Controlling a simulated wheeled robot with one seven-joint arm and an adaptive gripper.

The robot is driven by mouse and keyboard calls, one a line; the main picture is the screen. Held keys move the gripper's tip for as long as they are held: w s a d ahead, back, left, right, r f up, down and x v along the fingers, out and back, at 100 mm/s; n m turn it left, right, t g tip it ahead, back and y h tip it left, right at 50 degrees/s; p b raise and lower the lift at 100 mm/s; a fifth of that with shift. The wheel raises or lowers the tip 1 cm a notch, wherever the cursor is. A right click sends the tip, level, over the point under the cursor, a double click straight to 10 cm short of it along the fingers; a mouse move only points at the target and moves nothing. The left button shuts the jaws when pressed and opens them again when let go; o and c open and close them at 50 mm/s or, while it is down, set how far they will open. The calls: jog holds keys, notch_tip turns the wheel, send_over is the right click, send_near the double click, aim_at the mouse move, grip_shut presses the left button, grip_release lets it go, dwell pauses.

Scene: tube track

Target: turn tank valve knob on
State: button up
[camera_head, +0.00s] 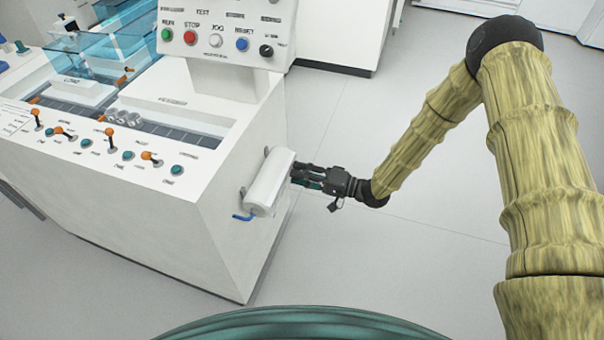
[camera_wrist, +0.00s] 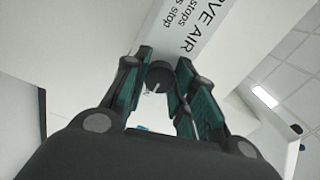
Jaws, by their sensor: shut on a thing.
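A white cylindrical tank (camera_head: 268,182) is mounted on the right side of the white machine. In the wrist view, a white panel with black print (camera_wrist: 205,25), partly reading "AIR" and "stops", lies beyond the fingers. A dark round knob (camera_wrist: 159,73) with a pale pointer line sits between the two fingers. My gripper (camera_head: 297,175) reaches in from the right at the tank's right end, with its fingers (camera_wrist: 160,66) around the knob and shut on it. The knob is hidden by the fingers in the head view.
A blue piece (camera_head: 243,217) sticks out below the tank's left side. The white machine (camera_head: 225,235) carries several orange-tipped levers and teal buttons on top. A control box (camera_head: 225,35) with coloured buttons stands at the back. The floor (camera_head: 400,250) right of the machine is clear.

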jog(key=shift+s+f, duration=0.15)
jog(key=o, duration=1)
jog(key=shift+o, duration=0.2)
jog(key=v, duration=1.2)
